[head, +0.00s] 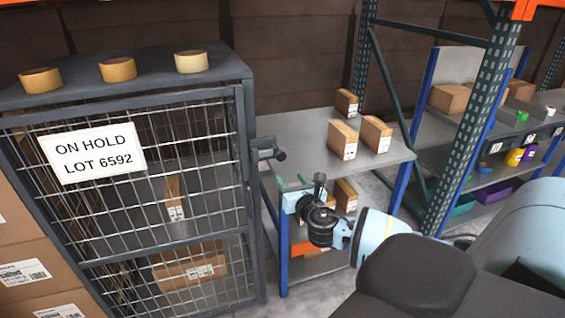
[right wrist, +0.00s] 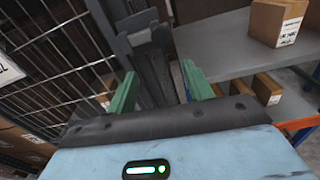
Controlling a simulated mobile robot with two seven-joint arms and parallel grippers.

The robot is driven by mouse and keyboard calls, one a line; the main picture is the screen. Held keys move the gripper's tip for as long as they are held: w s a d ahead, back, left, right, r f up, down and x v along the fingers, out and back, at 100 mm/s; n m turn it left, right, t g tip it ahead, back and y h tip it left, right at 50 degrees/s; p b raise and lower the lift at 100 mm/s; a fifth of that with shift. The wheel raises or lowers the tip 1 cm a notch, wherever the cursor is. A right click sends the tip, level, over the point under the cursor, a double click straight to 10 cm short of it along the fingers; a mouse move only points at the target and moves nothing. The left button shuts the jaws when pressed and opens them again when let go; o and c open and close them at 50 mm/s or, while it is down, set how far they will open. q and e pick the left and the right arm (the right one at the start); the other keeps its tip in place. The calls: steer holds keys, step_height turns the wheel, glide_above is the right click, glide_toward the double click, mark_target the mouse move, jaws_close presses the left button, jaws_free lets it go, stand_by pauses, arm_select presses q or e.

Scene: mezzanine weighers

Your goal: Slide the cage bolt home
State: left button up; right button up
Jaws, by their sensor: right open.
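The wire-mesh cage (head: 248,190) stands at the left with its door appearing closed and a white "ON HOLD LOT 6592" sign (head: 93,153) on it. The dark cage bolt (head: 266,149) sticks out to the right from the door's edge post; whether it is fully home I cannot tell. In the right wrist view the dark bolt hardware (right wrist: 142,34) is beyond the fingers. My right gripper (head: 289,181) is open and empty, below and slightly right of the bolt, its green fingers (right wrist: 160,88) apart. My left gripper is not in view.
Tape rolls (head: 118,70) sit on the cage top. Cartons (head: 174,198) are inside it. Right of the cage, a grey table (head: 300,134) carries several small boxes (head: 342,139). A rack upright (head: 472,125) and shelves with bins stand farther right. Cartons are stacked at the lower left.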

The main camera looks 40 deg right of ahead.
mark_target(282, 157)
steer(key=shift+n, duration=0.4)
steer(key=shift+w+d+r+b, duration=0.25)
steer(key=shift+w+d, duration=0.4)
steer(key=shift+w, duration=0.65)
steer(key=shift+w+d+r, duration=0.35)
steer(key=shift+w+d, duration=0.35)
steer(key=shift+w, duration=0.55)
steer(key=shift+w+d+r+b, duration=0.25)
steer(key=shift+w+d, duration=0.4)
steer(key=shift+w, duration=0.65)
jaws_close()
